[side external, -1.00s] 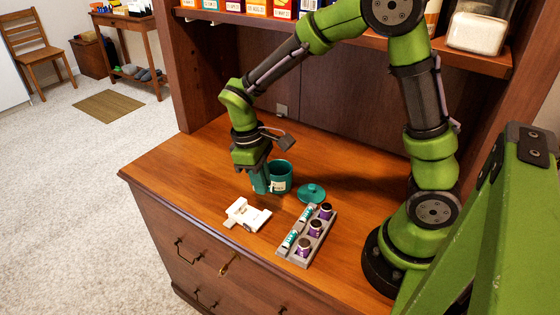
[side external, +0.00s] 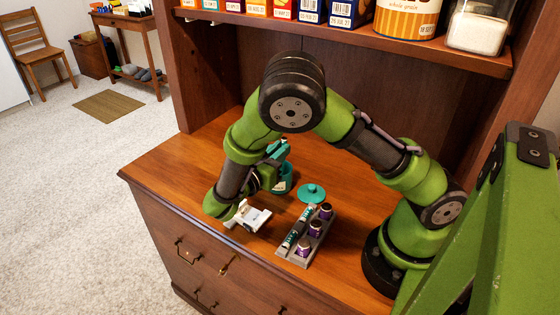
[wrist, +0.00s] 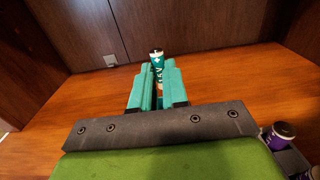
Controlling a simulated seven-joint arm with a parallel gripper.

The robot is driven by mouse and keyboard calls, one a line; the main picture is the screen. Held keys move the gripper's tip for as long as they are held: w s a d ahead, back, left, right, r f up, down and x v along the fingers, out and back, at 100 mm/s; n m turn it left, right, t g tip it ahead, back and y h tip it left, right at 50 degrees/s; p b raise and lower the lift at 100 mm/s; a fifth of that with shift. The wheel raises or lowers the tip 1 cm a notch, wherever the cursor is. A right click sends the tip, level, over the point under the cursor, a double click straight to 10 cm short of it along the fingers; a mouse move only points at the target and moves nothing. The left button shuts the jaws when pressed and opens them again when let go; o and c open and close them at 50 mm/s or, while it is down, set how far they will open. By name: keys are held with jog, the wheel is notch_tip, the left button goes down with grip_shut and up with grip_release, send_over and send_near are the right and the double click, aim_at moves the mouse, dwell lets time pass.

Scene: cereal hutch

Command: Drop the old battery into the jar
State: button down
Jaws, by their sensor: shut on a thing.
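The battery (wrist: 157,62), with a teal label, white plus mark and dark top end, is held between the fingers of my gripper (wrist: 155,78). In the side view my gripper (side external: 278,152) is tilted nearly level, with its teal fingers at the jar's rim height or above. I cannot make out the battery there. The teal jar (side external: 285,185) stands on the wooden counter, partly hidden behind my gripper and wrist. The jar does not show clearly in the wrist view. Its teal lid (side external: 312,192) lies on the counter to the right of it.
A white device (side external: 254,219) lies at the front, partly covered by my arm. A grey tray (side external: 297,262) holds teal batteries and several purple-and-black items. The hutch's back wall and a shelf (side external: 455,48) with boxes and canisters rise behind. The counter's left side is clear.

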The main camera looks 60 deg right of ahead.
send_over(278, 192)
jog(key=shift+w+d+f, duration=0.1)
jog(key=shift+f, duration=1.4)
jog(key=shift+w+d+f, duration=0.1)
jog(key=shift+f, duration=1.4)
jog(key=c, duration=0.9)
grip_release()
jog(key=shift+f, duration=0.1)
jog(key=shift+c, duration=0.2)
jog(key=shift+a, duration=0.1)
jog(key=shift+a+r, duration=0.35)
jog(key=shift+a, duration=0.45)
jog(key=shift+a+r, duration=0.4)
jog(key=shift+a, duration=0.4)
jog(key=shift+a+r, duration=0.35)
jog(key=shift+a, duration=0.45)
